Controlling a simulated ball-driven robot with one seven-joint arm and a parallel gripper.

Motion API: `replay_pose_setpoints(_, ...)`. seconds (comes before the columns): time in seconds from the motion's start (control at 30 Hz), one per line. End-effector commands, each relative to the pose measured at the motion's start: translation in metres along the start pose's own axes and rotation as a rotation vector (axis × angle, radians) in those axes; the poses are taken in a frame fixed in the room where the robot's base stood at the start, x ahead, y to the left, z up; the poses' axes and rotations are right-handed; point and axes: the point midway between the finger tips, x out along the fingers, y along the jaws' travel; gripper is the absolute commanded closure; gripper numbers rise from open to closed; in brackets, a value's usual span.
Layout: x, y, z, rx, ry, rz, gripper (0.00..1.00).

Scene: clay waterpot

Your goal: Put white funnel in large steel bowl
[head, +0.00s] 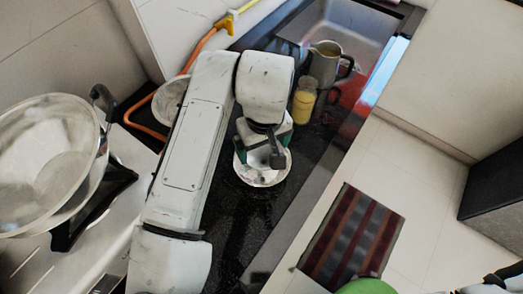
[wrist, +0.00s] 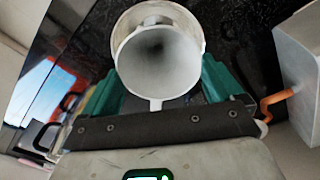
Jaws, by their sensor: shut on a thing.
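The white funnel (wrist: 160,62) sits between the green fingers of my gripper (wrist: 158,85) in the wrist view, its wide mouth facing the camera. My gripper is shut on it. A white round rim (wrist: 122,28) shows around and beyond the funnel; I cannot tell whether it is a separate vessel. In the head view my gripper (head: 265,140) points down over the dark counter, with the white round shape (head: 263,177) below it. The large steel bowl (head: 45,145) is at the far left of the head view, apart from my gripper, and looks empty.
A grey pitcher (head: 324,64) and a yellow jar (head: 303,105) stand close right of my gripper, near the sink (head: 350,30). An orange hose (head: 147,130) and a pale bowl (head: 170,100) lie behind my arm. A black stand (head: 95,205) is by the steel bowl.

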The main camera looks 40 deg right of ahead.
Motion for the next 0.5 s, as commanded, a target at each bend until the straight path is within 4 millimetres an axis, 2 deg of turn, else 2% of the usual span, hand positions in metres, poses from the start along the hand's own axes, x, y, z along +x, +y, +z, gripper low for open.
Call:
replay_pose_setpoints(0.2, 0.028, 0.000, 0.001, -0.002, -0.002, 0.000, 0.35)
replay_pose_setpoints(0.5, 0.032, 0.000, 0.000, -0.001, 0.000, 0.000, 0.35)
